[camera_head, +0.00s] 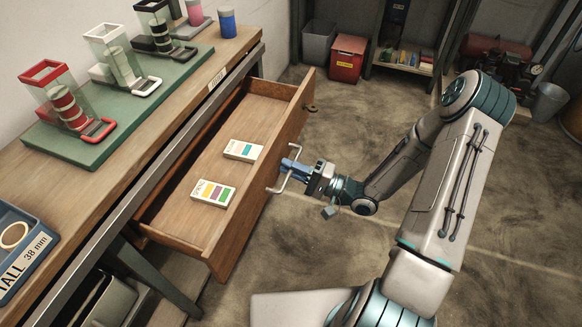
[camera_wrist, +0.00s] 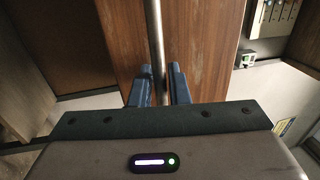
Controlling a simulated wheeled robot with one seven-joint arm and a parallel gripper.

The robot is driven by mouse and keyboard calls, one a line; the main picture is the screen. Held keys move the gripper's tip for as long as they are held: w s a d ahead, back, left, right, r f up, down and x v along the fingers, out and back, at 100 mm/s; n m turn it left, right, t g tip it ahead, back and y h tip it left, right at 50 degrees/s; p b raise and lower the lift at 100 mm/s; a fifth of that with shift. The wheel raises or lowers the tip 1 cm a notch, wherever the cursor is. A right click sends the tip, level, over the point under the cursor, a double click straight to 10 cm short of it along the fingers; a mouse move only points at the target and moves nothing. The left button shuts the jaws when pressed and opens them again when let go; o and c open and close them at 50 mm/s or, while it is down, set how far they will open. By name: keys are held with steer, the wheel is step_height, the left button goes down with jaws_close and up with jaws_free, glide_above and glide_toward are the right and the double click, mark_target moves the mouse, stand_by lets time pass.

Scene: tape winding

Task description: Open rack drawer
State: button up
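The wooden rack drawer (camera_head: 184,210) is pulled well out from under the workbench. Its inside shows, with two small labelled boxes lying on its floor: a nearer one (camera_head: 212,193) and a farther one (camera_head: 243,150). A metal bar handle (camera_head: 275,189) sits on the outside of the drawer front. My gripper (camera_head: 291,168) is at the middle of this handle. In the wrist view the handle (camera_wrist: 156,35) runs between the two blue fingers, which look closed on it. The exact finger contact is hard to see.
The workbench (camera_head: 225,52) carries a green board (camera_head: 92,148) with several tape holders and a blue tray (camera_head: 22,262) at the near left. A red bin (camera_head: 346,60) and shelves stand at the back. The floor right of the drawer is open around my arm.

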steer(key=p+v, duration=0.1)
steer(key=v, duration=1.2)
steer(key=shift+s+d+p, duration=0.2)
steer(key=shift+d+p, duration=0.1)
steer(key=shift+p, duration=0.1)
